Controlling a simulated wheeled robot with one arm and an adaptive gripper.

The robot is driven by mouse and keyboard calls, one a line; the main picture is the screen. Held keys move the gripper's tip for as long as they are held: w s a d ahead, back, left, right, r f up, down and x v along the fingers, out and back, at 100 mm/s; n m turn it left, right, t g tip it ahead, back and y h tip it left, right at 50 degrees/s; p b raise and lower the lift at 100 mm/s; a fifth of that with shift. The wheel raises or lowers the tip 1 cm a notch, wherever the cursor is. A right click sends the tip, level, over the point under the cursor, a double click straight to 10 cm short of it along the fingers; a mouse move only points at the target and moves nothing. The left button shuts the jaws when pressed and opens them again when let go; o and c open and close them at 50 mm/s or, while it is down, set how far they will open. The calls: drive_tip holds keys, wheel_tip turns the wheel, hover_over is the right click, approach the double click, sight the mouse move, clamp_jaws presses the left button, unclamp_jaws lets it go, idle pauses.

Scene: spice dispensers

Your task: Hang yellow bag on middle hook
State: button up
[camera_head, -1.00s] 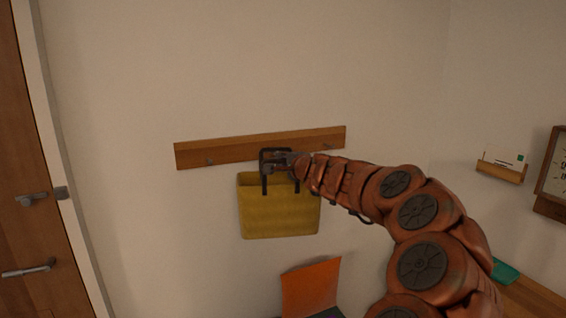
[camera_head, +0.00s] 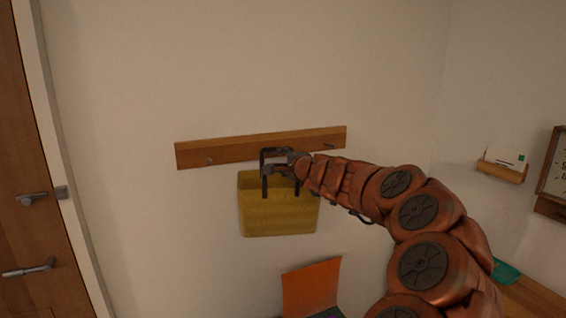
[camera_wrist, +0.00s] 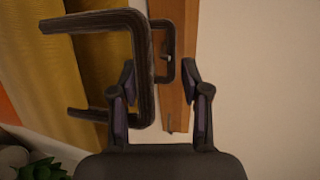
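The yellow bag (camera_head: 279,212) hangs upright below the wooden hook rail (camera_head: 190,154) in the head view, near its middle. Its dark handles (camera_head: 265,172) rise in front of the rail. In the wrist view the bag (camera_wrist: 95,70) is at left, and the near handle (camera_wrist: 143,75) passes between my fingers, close to the left one. My gripper (camera_head: 281,168) is at the handles; its fingertips (camera_wrist: 159,72) stand apart, open. The left hook (camera_head: 210,161) and right hook (camera_head: 329,146) are bare. The middle hook is mostly hidden; I cannot tell whether the handles rest on it.
An orange chair (camera_head: 311,287) stands below the bag. A door with handles (camera_head: 30,268) is at left. A small wooden wall holder (camera_head: 502,171) is at right. The wall around the rail is clear.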

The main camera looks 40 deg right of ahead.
drive_tip(key=v, duration=1.2)
idle(0.4)
